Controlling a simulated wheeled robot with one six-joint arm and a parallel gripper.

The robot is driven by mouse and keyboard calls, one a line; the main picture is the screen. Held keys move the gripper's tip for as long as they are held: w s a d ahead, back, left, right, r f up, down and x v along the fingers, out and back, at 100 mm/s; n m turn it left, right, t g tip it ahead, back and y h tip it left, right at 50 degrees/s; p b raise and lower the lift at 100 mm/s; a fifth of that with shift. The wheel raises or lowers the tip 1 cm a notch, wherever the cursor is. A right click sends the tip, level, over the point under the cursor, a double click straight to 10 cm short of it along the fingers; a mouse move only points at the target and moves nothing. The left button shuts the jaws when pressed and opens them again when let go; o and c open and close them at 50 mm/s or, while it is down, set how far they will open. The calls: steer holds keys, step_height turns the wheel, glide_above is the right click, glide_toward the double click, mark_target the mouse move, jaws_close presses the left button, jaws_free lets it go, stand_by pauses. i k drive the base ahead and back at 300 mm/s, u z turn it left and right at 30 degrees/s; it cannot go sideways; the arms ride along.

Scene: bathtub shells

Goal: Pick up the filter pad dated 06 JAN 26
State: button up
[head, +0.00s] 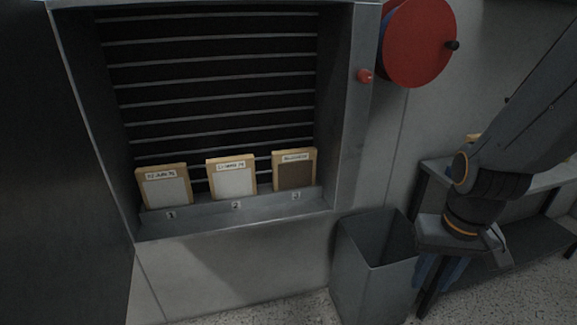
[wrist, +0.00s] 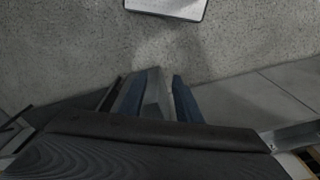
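Three wood-framed filter pads lean side by side on the ledge of a louvred wall recess, in the head view. The left pad (head: 165,188), above number 1, has a pale face. The middle pad (head: 232,181), above number 2, is also pale. The right pad (head: 295,172), above number 3, has a dark brown face. Each has a date label at its top; the print is too small to read surely. My gripper (head: 438,272) hangs at the right, beyond the bin and well away from the pads. Its blue fingers (wrist: 160,98) look apart, with no pad between them.
A grey open bin (head: 375,262) stands below the recess's right side. A red reel (head: 418,42) hangs on the wall. A white dark-rimmed object (wrist: 168,8) shows at the wrist view's top.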

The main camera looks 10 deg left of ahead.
mark_target(295, 168)
steer(key=u, duration=0.65)
steer(key=i, duration=1.05)
steer(key=u, duration=0.75)
